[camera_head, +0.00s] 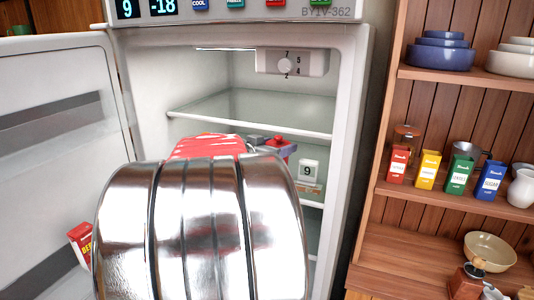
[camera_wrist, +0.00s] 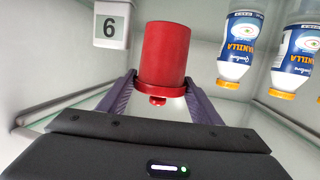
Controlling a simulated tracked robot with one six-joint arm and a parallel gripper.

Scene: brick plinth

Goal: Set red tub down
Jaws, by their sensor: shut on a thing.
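The red tub (camera_wrist: 166,52), a cylinder with a small knob on its lid, is between the two purple fingers of my gripper (camera_wrist: 160,82) in the wrist view. The picture there is upside down, with the lid towards the lower edge. My gripper is shut on the tub, inside the open fridge (camera_head: 345,110). In the head view my shiny arm covers most of the gripper and tub. I cannot tell whether the tub's base touches a shelf. A number tag (camera_wrist: 111,25) is beside the tub; it reads 9 in the head view (camera_head: 308,168).
Two vanilla bottles (camera_wrist: 239,45) stand near the tub inside the fridge. A glass shelf (camera_head: 250,118) lies above the gripper. The open fridge door (camera_head: 60,100) is at the left. A wooden rack (camera_head: 450,205) with boxes and bowls stands at the right.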

